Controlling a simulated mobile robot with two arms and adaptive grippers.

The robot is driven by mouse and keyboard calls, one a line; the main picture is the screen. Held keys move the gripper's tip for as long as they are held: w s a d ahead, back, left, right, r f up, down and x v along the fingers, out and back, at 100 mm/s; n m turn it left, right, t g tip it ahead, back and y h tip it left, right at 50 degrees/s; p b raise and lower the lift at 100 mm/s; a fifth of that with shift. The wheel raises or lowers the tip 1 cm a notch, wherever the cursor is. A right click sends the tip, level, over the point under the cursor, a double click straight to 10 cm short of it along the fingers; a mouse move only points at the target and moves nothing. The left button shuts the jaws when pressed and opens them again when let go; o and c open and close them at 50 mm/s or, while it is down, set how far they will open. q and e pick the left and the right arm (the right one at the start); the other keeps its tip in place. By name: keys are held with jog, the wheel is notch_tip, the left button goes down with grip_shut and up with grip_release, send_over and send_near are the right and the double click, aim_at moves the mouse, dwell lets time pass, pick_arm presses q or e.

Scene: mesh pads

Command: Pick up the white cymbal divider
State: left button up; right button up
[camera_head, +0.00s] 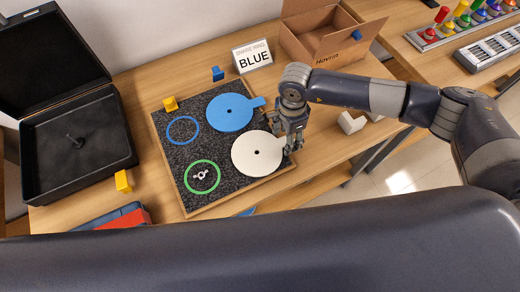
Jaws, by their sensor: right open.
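The white cymbal divider (257,154) is a flat white disc with a small dark centre hole. It lies on the dark speckled mat of a wooden-edged board (207,137). My right gripper (291,150) points down at the disc's right edge, its fingers over or beside the rim. It is open; whether the fingers touch the disc I cannot tell. The gripper hides part of the disc's right side. A blue disc with a tab (229,113) lies just behind it. My left gripper is not in view.
Blue (183,130) and green (202,177) rings lie on the board. An open black case (75,155) stands left. A cardboard box (318,38) and a "BLUE" sign (252,57) stand behind. Yellow blocks (124,181) and a white block (351,122) sit around the board.

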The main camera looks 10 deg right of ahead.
jog(key=shift+f+b, duration=0.2)
jog(key=shift+b, duration=0.1)
jog(key=c, duration=1.1)
jog(key=shift+s, duration=0.1)
